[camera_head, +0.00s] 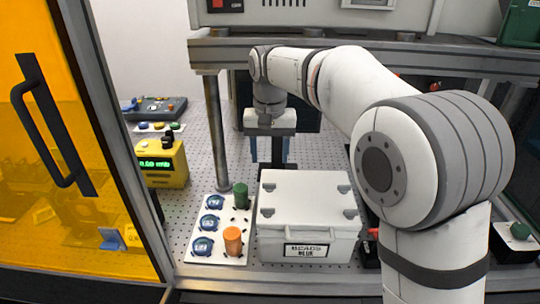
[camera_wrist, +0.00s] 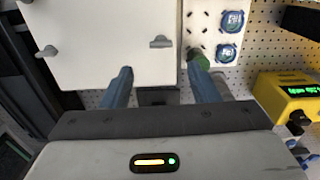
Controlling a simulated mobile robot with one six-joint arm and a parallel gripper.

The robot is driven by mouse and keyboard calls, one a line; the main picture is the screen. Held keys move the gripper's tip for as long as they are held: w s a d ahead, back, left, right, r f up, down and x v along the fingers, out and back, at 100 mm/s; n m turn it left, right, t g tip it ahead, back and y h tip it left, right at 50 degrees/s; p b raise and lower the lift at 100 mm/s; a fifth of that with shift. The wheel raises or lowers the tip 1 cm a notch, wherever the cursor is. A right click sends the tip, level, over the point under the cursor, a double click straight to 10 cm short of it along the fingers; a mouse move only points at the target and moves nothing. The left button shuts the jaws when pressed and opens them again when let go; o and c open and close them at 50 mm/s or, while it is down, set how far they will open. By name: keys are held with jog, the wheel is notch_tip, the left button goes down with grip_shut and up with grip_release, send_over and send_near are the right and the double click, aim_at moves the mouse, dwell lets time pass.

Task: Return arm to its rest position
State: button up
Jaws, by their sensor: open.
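My arm reaches in from the right in the head view and bends down at the wrist. My gripper (camera_head: 272,150) hangs pointing down behind the white lidded box, above the perforated bench. In the wrist view the two blue fingers of my gripper (camera_wrist: 162,90) are spread apart with nothing between them. A dark block (camera_wrist: 158,96) shows beyond the gap; I cannot tell how far below the fingers it is.
The white box (camera_head: 308,212) stands at the front of the perforated bench. Left of it is a white panel (camera_head: 222,228) with blue dials, a green knob and an orange knob. A yellow meter (camera_head: 162,165), a metal post (camera_head: 216,130) and an orange door (camera_head: 60,200) stand further left.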

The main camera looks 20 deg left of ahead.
jog(key=s+d+m+t, duration=0.1)
jog(key=s+d, duration=0.2)
jog(key=d, duration=0.7)
jog(key=s+d+t, duration=0.1)
jog(key=s+d, duration=0.3)
jog(key=d, duration=0.6)
jog(key=s+d+f+m+t, duration=0.1)
jog(key=s+d+f+m, duration=0.1)
jog(key=s+d+f, duration=0.4)
jog(key=s+d, duration=0.5)
jog(key=s, duration=0.2)
jog(key=shift+s+d+f, duration=0.2)
jog(key=shift+s+d, duration=0.1)
jog(key=shift+d, duration=0.1)
